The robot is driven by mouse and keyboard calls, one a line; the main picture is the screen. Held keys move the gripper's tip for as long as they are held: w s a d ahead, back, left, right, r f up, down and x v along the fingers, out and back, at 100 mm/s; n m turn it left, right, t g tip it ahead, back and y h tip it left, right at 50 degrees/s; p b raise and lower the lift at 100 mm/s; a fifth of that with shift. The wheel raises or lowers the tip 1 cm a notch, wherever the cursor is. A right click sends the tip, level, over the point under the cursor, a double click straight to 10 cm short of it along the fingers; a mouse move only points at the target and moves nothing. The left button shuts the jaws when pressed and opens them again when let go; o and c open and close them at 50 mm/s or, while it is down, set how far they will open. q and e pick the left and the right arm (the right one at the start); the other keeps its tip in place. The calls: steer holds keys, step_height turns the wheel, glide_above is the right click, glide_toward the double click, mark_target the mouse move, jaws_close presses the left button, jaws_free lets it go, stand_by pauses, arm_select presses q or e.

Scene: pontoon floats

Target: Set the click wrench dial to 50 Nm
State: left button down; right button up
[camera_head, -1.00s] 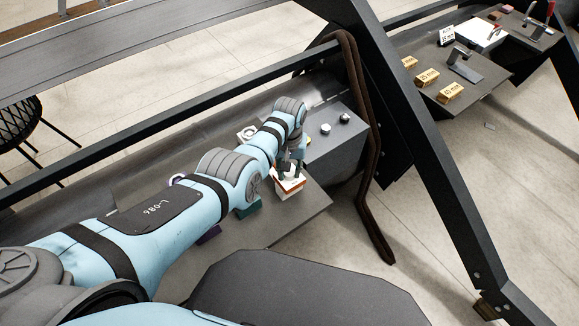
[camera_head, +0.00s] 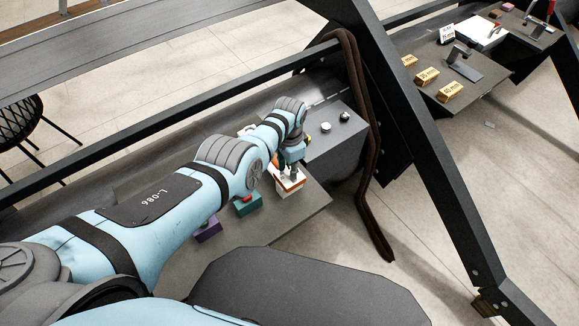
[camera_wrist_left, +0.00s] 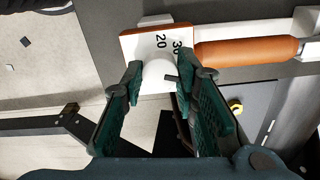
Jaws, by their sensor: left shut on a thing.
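My left gripper (camera_head: 288,170) is at the orange-and-white dial block (camera_head: 289,186) on the dark shelf. In the left wrist view, the gripper (camera_wrist_left: 163,95) is shut on the white round dial knob (camera_wrist_left: 157,74), which has a short dark pointer at its right. The dial plate (camera_wrist_left: 132,45) carries the numbers 20 and 30; other markings are hidden by the knob and fingers. An orange handle (camera_wrist_left: 245,52), apparently the wrench's, lies just right of the plate. My right gripper is not in view.
A teal block (camera_head: 247,206) and a purple block (camera_head: 206,232) stand on the shelf (camera_head: 300,215) left of the dial. A grey box (camera_head: 335,140) with small round pieces is behind it. A dark beam (camera_head: 425,150) rises at the right, with labelled gold blocks (camera_head: 450,92) beyond.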

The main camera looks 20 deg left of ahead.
arm_select(q)
steer(key=m, duration=0.4)
stand_by(0.5)
steer(key=c, duration=1.2)
jaws_free()
steer(key=shift+d, duration=0.1)
steer(key=shift+c, duration=0.2)
steer(key=shift+w+r, duration=0.15)
steer(key=shift+r, duration=0.4)
step_height(320, 180, up, 11)
